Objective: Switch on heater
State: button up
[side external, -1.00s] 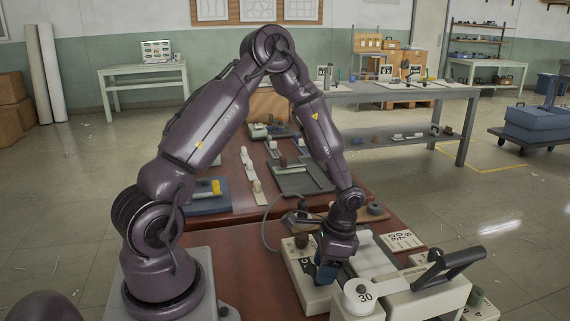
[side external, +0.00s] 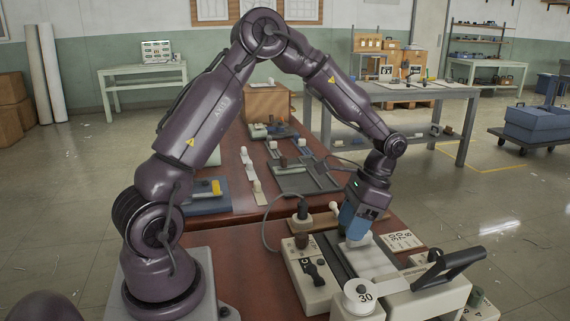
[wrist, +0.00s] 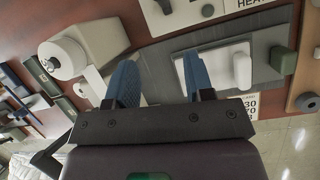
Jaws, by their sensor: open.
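The cream control box (side external: 318,290) stands on the red-brown bench, left of a grey track. In the wrist view, a label (wrist: 258,4) reading "HEA…" is cut off by the top edge, near the dark switch parts (wrist: 207,10). My gripper (side external: 354,236) is tilted over the grey track, right of and apart from the box. Its blue fingers (wrist: 160,62) are spread, with nothing seen between them. Whether the heater is on cannot be told.
The grey track holds a white plate (wrist: 213,70) with a white handle (wrist: 241,68), close to my fingers. A roll marked 30 (side external: 359,298) and a black lever handle (side external: 450,267) stand at the near side. A cable plug (side external: 302,208) stands behind the box.

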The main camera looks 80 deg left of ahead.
jog(key=s+d+r+n+t, duration=0.1)
jog(key=s+d+r+t, duration=0.2)
jog(key=s+r+t, duration=0.2)
jog(key=s+d+r+n+t, duration=0.1)
jog(key=s+d+r+t, duration=0.2)
jog(key=s+r, duration=0.7)
jog(key=shift+s+d+r+t, duration=0.25)
jog(key=shift+d+r+t, duration=0.05)
jog(key=shift+r+t, duration=0.7)
jog(key=shift+d+r, duration=0.2)
jog(key=shift+r, duration=0.05)
